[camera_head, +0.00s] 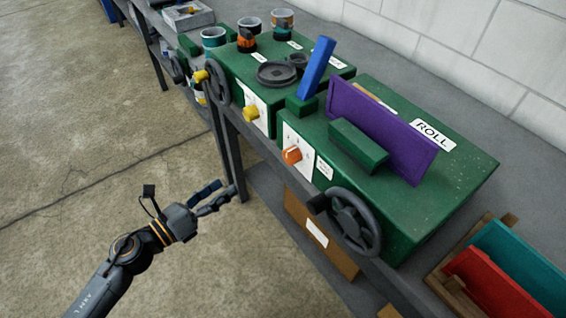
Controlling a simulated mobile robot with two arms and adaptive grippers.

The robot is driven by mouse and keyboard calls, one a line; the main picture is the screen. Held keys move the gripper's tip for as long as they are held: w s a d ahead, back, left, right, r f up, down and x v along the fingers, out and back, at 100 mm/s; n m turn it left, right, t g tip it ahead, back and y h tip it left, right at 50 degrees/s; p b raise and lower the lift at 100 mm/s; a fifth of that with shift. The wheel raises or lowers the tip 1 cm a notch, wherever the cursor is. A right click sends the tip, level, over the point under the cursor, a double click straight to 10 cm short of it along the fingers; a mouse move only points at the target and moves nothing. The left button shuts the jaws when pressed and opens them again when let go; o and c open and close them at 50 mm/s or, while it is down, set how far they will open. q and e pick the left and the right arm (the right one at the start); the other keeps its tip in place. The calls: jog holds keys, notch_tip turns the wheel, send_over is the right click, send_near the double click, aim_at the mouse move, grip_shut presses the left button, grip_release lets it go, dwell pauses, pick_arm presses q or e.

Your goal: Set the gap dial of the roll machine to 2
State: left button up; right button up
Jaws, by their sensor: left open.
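The roll machine (450,205) is a green box labelled ROLL on the bench, with a purple sheet (380,125) standing upright on its top. Its gap dial (291,156) is an orange knob on a white plate on the front face; the numbers are too small to read. My left gripper (222,197) is open and empty, in front of the bench, left of and lower in the picture than the dial. It is apart from the machine. My right gripper is not in view.
A black handwheel (354,220) juts from the roll machine's front, right of the dial. Another green machine with a yellow knob (251,114) stands to the left. A wooden crate (452,292) with red and teal panels is at right. The floor before the bench is clear.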

aim_at(287, 159)
pick_arm(q)
jog(key=s+d+r+m+g+h, duration=0.2)
jog(key=s+d+r+m, duration=0.1)
jog(key=d+r+m, duration=0.25)
jog(key=shift+m, duration=0.25)
jog(key=p+x, duration=0.2)
jog(key=x, duration=0.3)
jog(key=p+x, duration=0.2)
jog(key=x, duration=0.4)
jog(key=shift+w+a+r, duration=0.1)
jog(key=shift+w+a, duration=0.05)
jog(key=shift+w, duration=0.25)
jog(key=shift+w+d+p, duration=0.25)
jog(key=shift+d+p, duration=0.05)
jog(key=shift+d, duration=0.05)
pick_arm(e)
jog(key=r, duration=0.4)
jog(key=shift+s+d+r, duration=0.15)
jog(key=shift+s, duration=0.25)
pick_arm(q)
jog(key=c, duration=1.2)
